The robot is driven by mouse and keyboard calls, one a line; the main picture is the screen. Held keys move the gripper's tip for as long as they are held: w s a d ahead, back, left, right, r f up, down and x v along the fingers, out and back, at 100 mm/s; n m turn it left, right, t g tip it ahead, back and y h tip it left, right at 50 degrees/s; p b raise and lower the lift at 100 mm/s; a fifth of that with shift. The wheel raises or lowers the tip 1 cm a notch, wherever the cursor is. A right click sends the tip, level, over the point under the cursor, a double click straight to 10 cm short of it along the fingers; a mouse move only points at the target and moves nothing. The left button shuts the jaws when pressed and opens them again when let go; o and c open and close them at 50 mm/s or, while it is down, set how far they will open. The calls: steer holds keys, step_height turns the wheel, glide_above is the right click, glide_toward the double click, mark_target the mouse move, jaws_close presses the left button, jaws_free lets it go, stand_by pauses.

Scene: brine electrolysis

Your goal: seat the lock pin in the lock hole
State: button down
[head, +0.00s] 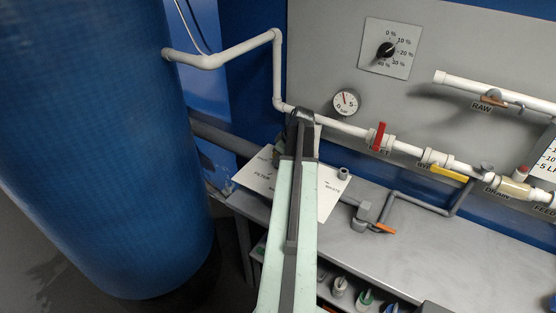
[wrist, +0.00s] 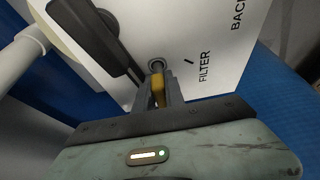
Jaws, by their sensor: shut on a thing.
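In the wrist view my gripper (wrist: 158,92) is shut on a yellow-brown lock pin (wrist: 158,86). The pin points at a round, dark-centred lock hole (wrist: 156,65) with a grey rim on the white label plate (wrist: 200,45). The pin's tip is right at the near edge of the hole. I cannot tell whether it touches or has entered. A dark lever (wrist: 100,35) lies over the plate, left of the hole. In the head view the white plate (head: 257,181) is partly behind my arm. The pin and hole are hidden there.
A large blue tank (head: 100,140) stands at the left. White pipework with a red-handled valve (head: 378,136) and a yellow handle (head: 449,173) runs along the back panel. A grey bench (head: 420,260) lies below, with an orange-handled valve (head: 384,228) and a grey pipe.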

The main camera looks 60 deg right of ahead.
steer(key=c, duration=1.3)
jaws_free()
steer(key=shift+c, duration=0.2)
steer(key=shift+d+r, duration=0.1)
steer(key=shift+r, duration=0.1)
steer(key=p+v, duration=0.7)
steer(key=shift+a+r, duration=0.2)
steer(key=shift+r, duration=0.05)
steer(key=shift+s, duration=0.1)
